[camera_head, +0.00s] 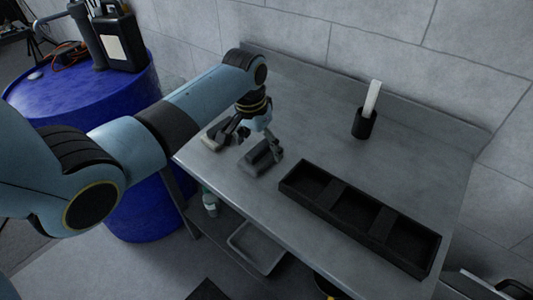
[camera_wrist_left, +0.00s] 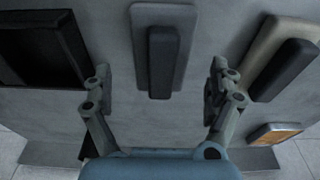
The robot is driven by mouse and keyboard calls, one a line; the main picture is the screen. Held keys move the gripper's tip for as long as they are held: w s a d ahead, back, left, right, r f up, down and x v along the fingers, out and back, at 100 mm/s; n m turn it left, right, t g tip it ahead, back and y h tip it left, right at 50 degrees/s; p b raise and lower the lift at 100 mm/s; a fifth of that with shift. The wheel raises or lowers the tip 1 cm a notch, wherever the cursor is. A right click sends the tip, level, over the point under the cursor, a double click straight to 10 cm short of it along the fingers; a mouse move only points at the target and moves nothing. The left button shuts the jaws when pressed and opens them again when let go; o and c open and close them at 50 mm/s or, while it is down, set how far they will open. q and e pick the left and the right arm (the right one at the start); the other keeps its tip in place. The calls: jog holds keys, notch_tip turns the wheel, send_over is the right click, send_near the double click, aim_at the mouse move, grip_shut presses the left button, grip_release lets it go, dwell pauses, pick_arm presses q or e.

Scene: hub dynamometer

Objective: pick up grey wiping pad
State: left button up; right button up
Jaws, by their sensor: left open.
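The grey wiping pad (camera_head: 259,160) lies on the metal table, a grey base with a darker raised grip block. It also shows at the top middle of the left wrist view (camera_wrist_left: 181,60). My left gripper (camera_head: 259,139) is open and empty above the table, close to the pad. In the left wrist view its two fingers (camera_wrist_left: 160,84) stand apart, one to either side of the pad's near end, and neither appears to touch it. In the head view the gripper covers part of the pad's far side. My right gripper is not in view.
A beige pad with a dark grip (camera_head: 211,142) lies left of the grey one. A black tray with three compartments (camera_head: 432,257) lies to the right. A black cup (camera_head: 364,124) holding a white strip stands at the back. A blue drum (camera_head: 140,214) stands left of the table.

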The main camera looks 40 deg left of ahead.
pick_arm(q)
jog(key=shift+w+f, duration=0.2)
jog(key=shift+f, duration=0.95)
jog(key=c, duration=1.4)
jog(key=shift+r, duration=0.15)
jog(key=r, duration=0.4)
jog(key=shift+d+r, duration=0.15)
jog(key=shift+d, duration=0.15)
jog(key=d+r, duration=0.6)
jog(key=d, duration=0.5)
jog(key=shift+r+b, duration=0.25)
jog(key=shift+b, duration=0.15)
jog(key=shift+d, duration=0.1)
